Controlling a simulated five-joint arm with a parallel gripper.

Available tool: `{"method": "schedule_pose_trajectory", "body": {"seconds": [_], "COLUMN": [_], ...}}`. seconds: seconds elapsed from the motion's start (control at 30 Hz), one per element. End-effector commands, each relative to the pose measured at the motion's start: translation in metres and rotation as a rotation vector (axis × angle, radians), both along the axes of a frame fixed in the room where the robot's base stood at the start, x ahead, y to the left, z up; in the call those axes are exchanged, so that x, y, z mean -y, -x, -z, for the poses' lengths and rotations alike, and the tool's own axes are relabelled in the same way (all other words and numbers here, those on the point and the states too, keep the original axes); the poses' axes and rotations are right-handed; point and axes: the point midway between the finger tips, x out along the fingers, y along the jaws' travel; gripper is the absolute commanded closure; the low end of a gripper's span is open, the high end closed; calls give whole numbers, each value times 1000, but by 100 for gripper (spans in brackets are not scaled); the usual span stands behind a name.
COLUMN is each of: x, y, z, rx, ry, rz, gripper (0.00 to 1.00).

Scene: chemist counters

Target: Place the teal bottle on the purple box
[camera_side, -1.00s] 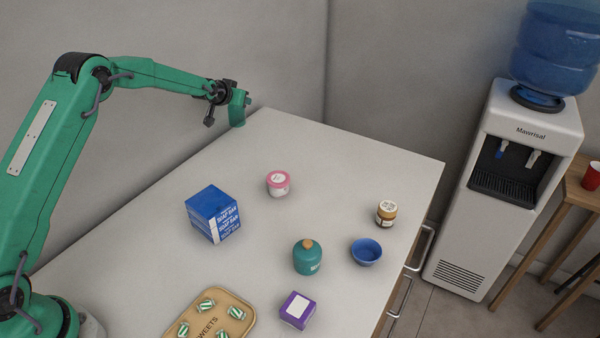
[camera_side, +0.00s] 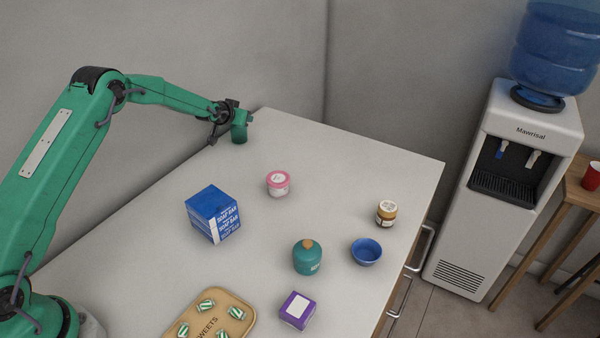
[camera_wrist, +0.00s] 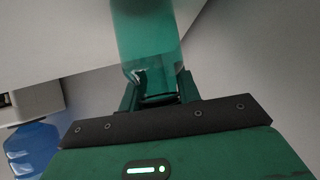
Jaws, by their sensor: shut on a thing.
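My gripper (camera_side: 228,113) is shut on the teal bottle (camera_side: 239,131), at the far left end of the counter. In the wrist view the bottle (camera_wrist: 147,40) is a smooth teal cylinder between my fingers (camera_wrist: 158,88), reaching out of the top of the frame. In the side view it hangs at the counter's far edge; whether it touches the top I cannot tell. The purple box (camera_side: 297,311) with a pale label lies on the counter at the near right, far from my gripper, with nothing on top.
A round teal container with an orange top (camera_side: 307,259) stands just behind the purple box. A blue bowl (camera_side: 366,251), brown jar (camera_side: 386,213), pink-lidded tub (camera_side: 278,184), blue soap box (camera_side: 212,214) and sweets tray (camera_side: 240,296) stand around. The counter's (camera_side: 330,165) far part is clear.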

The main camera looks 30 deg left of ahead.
Motion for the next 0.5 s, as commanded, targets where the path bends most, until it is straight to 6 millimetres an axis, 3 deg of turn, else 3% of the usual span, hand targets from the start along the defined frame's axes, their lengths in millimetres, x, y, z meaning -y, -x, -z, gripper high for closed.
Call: {"method": "schedule_pose_trajectory", "body": {"seconds": [0.23, 0.27, 0.3, 0.37, 0.5], "x": [0, 0, 0, 0, 0], "y": [0, 0, 0, 0, 0], "z": [1, 1, 1, 1, 1], "rx": [0, 0, 0, 0, 0], "ry": [0, 0, 0, 0, 0], "rz": [0, 0, 0, 0, 0], "gripper": [92, 63, 55, 45, 45]}}
